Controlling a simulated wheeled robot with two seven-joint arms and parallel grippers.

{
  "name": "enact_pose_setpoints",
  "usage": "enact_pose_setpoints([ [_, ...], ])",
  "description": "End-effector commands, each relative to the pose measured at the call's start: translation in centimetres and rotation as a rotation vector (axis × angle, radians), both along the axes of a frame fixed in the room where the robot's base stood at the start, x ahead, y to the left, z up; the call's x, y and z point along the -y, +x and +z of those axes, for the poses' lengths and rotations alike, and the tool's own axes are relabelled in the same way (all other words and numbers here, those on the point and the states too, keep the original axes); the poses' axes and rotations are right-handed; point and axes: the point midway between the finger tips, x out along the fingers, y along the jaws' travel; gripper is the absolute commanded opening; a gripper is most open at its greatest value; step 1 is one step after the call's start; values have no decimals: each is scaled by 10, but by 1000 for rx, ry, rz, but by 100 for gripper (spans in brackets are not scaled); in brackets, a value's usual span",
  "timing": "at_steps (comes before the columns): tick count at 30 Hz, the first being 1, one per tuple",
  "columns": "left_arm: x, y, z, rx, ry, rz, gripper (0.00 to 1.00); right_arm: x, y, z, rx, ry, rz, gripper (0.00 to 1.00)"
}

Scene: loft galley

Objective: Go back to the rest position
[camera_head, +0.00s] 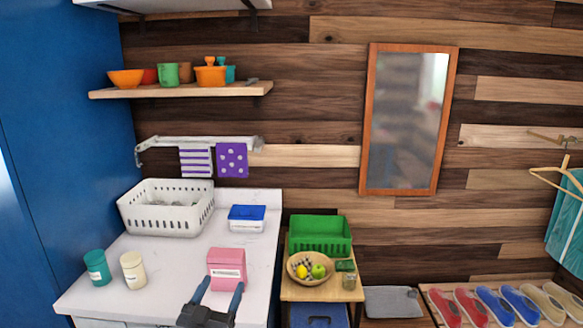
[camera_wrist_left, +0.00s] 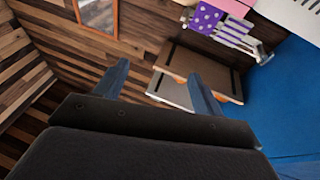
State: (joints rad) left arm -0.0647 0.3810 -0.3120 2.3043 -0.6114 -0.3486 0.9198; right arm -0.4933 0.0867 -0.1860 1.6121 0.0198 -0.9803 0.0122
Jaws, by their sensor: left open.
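My left gripper (camera_head: 219,291) is open in the head view, at the front edge of the white counter (camera_head: 185,262). Its two blue fingers point up in the picture, apart from each other, with the pink box (camera_head: 227,262) just behind them. I cannot tell whether a finger touches the box. In the left wrist view the same gripper (camera_wrist_left: 158,82) shows its two fingers spread, with nothing clear between them but wall and shelf behind. My right gripper is in neither view.
A white basket (camera_head: 166,222), a blue and white box (camera_head: 246,226), a green jar (camera_head: 97,274) and a cream jar (camera_head: 133,276) stand on the counter. A small table (camera_head: 320,292) holds a green crate (camera_head: 320,246) and a fruit bowl (camera_head: 296,277). A wall shelf (camera_head: 180,91) hangs above.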

Motion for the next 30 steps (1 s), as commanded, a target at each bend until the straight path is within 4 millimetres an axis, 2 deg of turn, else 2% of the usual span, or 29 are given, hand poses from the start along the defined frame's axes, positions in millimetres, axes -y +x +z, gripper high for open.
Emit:
enact_pose_setpoints([
  [1, -10, -7, -22, -81, -4, 60, 69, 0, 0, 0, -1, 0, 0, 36],
  [3, -24, -17, -52, -202, 9, 139, 69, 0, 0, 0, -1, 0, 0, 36],
  [8, -48, -55, -126, -508, 65, 263, 69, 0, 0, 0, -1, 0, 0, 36],
  [12, -60, -107, -188, -797, 140, 303, 69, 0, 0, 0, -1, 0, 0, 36],
  [15, -63, -147, -222, -980, 198, 292, 69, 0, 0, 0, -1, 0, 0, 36],
  [21, -62, -206, -260, -1215, 277, 234, 69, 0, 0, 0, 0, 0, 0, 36],
  [30, -57, -269, -286, -1430, 353, 131, 69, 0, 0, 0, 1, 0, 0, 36],
])
